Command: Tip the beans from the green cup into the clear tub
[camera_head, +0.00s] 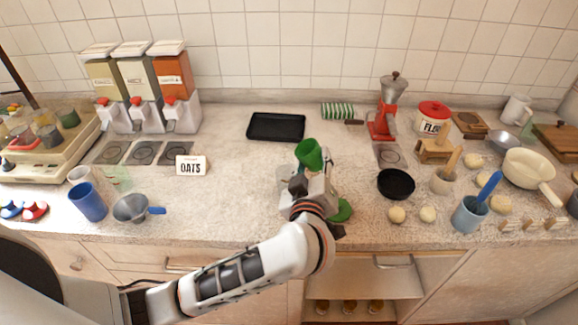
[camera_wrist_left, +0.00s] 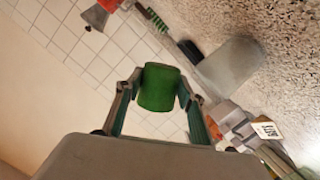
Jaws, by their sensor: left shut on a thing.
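The green cup (camera_head: 308,152) is held by my left gripper (camera_head: 312,180) above the middle of the counter, and it leans a little in the head view. In the left wrist view the green cup (camera_wrist_left: 159,87) sits between the two fingers of the left gripper (camera_wrist_left: 158,95), which are shut on its sides. No beans can be made out in the cup. A faint, see-through container (camera_head: 118,179), probably the clear tub, stands at the left of the counter, well away from the cup. My right gripper is not in view.
A green disc (camera_head: 342,211) lies partly hidden beside my gripper. A black tray (camera_head: 277,126) lies behind it, and a black bowl (camera_head: 396,183) stands to the right.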

